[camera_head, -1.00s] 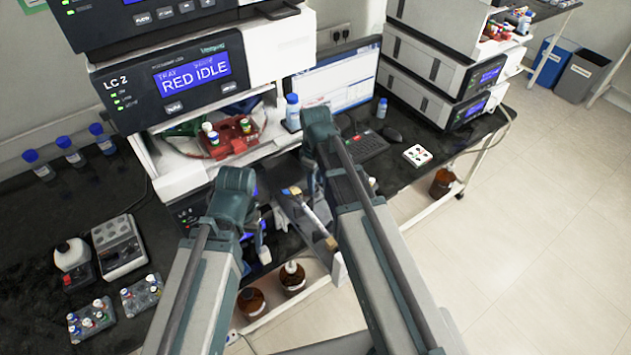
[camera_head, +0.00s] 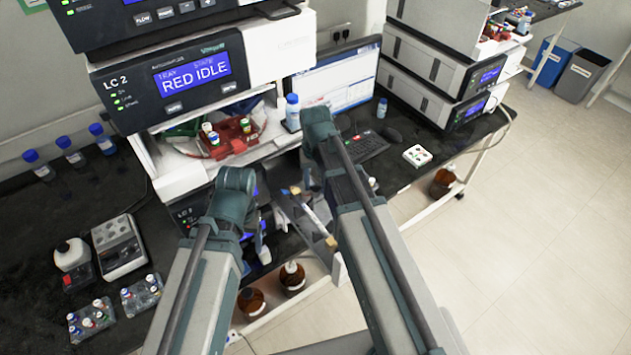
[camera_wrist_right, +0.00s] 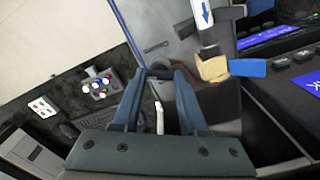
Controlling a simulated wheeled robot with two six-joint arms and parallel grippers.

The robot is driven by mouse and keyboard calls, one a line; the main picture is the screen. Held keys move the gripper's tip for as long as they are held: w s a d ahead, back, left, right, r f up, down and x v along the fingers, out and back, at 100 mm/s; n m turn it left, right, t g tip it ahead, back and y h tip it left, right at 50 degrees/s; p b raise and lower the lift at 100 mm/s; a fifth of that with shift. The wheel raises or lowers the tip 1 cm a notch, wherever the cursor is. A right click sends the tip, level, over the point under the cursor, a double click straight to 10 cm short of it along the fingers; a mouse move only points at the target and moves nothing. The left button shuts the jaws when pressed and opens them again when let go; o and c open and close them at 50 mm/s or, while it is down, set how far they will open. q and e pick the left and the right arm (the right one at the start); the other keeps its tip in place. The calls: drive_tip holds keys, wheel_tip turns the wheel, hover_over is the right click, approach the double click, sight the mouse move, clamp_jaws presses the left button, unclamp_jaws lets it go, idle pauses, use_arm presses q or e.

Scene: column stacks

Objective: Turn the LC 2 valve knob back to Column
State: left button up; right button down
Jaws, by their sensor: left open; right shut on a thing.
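A column with a blue arrow label (camera_wrist_right: 204,12) and a tan end fitting (camera_wrist_right: 212,69) is just right of the fingertips. My left gripper (camera_head: 262,248) is small and partly hidden beyond its arm in the head view; it is open.
A red vial rack (camera_head: 232,140) sits on the shelf under the LC 2 screen. Brown bottles (camera_head: 292,277) stand low below the arms. Vial racks (camera_head: 140,296) lie on the left bench. A monitor (camera_head: 340,80) and keyboard (camera_head: 360,146) are to the right.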

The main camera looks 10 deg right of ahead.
sight(315, 186)
drive_tip(key=shift+m, duration=1.6)
drive_tip(key=shift+c, duration=2.2)
unclamp_jaws()
drive_tip(key=shift+r, duration=0.1)
wheel_tip(315, 186, up, 14)
drive_tip(key=p, duration=1.4)
drive_tip(key=shift+f, duration=0.2)
